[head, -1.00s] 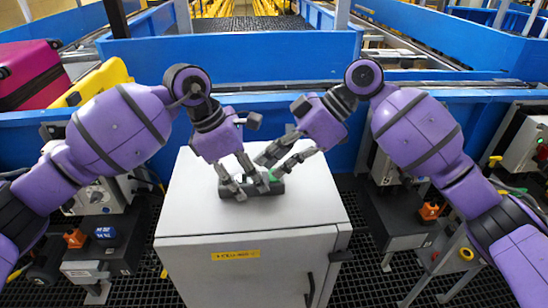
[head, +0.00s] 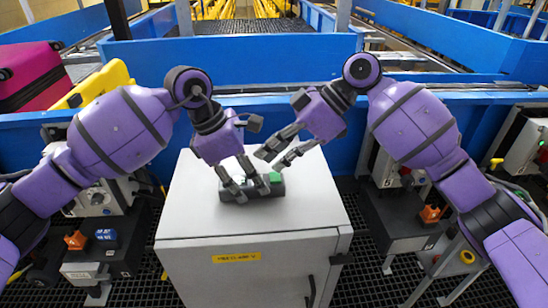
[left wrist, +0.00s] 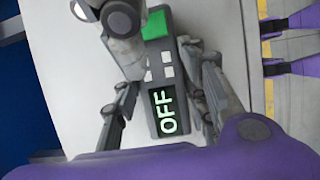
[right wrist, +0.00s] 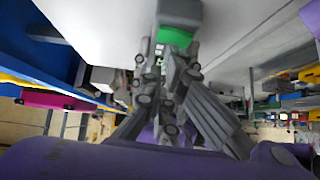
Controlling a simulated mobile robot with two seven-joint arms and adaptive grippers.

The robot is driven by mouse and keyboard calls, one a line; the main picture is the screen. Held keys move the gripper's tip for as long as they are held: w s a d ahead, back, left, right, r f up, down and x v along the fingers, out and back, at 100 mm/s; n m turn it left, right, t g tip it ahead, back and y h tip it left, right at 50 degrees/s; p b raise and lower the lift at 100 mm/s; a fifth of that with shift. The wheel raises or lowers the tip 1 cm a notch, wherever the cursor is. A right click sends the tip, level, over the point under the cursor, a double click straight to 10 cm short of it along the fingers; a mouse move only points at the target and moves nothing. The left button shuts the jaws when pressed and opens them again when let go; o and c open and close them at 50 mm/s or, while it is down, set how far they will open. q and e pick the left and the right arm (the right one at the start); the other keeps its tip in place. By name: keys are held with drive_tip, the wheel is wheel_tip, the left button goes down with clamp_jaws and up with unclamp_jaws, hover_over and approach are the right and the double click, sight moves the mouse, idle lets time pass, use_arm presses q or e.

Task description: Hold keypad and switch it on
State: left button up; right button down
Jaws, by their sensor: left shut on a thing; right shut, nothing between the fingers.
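The dark grey keypad (head: 278,190) is on top of the light grey cabinet (head: 255,215). In the left wrist view its display (left wrist: 168,110) reads OFF, with small pale buttons beside it and a green button (left wrist: 154,25) at the far end. My left gripper (head: 246,188) is shut on the keypad, with fingers on both long sides. My right gripper (head: 268,162) is shut and empty, a little above and beside the green button, apart from it. The right wrist view shows the green button (right wrist: 174,37) just beyond its fingertips; part of the keypad is cut off there.
A blue conveyor wall (head: 230,60) stands behind the cabinet. A magenta suitcase (head: 35,75) is at the far left. Control boxes (head: 95,200) stand on both sides. The cabinet top is otherwise clear.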

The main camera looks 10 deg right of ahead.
drive_tip(key=r, duration=0.3)
drive_tip(key=shift+w+d+r, duration=0.1)
drive_tip(key=shift+w+r, duration=0.15)
drive_tip(key=shift+r, duration=0.1)
drive_tip(key=v, duration=0.9)
drive_tip(key=shift+w+d, duration=0.2)
drive_tip(key=shift+d, duration=0.05)
drive_tip(key=shift+s+r+g, duration=0.3)
drive_tip(key=shift+s, duration=0.35)
